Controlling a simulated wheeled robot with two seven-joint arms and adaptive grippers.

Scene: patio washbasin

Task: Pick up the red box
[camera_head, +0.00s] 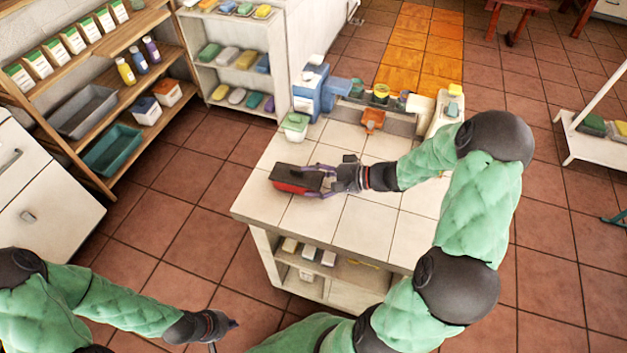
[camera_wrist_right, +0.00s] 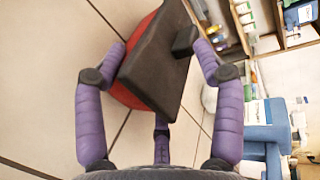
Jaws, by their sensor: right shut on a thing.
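The red box (camera_head: 291,187) has a dark top and lies at the left part of the white tiled counter (camera_head: 362,222). In the right wrist view the red box (camera_wrist_right: 140,65) shows a red side and a broad dark face, tilted in the picture. My right gripper (camera_head: 318,180) is shut on it, with purple fingers (camera_wrist_right: 161,62) on both sides of the box. I cannot tell whether the box touches the counter. My left gripper (camera_head: 222,332) is low at the bottom left, away from the counter, and its fingers are too small to judge.
A white-green tub (camera_head: 295,126), a blue container (camera_head: 312,92) and an orange scoop-like item (camera_head: 373,119) stand at the counter's back. Shelves (camera_head: 130,90) with bins and bottles are at the left. The counter's front left tiles are clear.

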